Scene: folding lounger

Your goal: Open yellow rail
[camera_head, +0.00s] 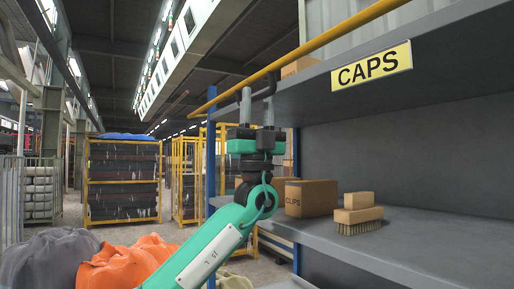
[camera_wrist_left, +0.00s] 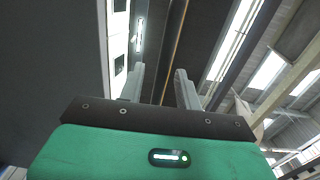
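The yellow rail (camera_head: 325,38) runs slantwise along the front of the upper shelf, from the upper right down to the left. In the left wrist view the rail (camera_wrist_left: 174,50) is a thin brownish line that shows between the fingertips. My left gripper (camera_head: 257,104) points up just below the rail's left part. In the left wrist view its two fingers (camera_wrist_left: 160,78) stand apart with nothing between them that they grip. A dark curved piece (camera_head: 267,86) shows by the fingertips under the rail. I cannot tell whether the fingers touch the rail. My right gripper is not in view.
The upper shelf bears a yellow CAPS sign (camera_head: 372,67). A CLIPS box (camera_head: 311,198) and a brush (camera_head: 358,222) with a small block on top sit on the lower shelf (camera_head: 430,245). A blue post (camera_head: 211,150) stands left of my gripper. Orange and grey sacks (camera_head: 125,264) lie lower left.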

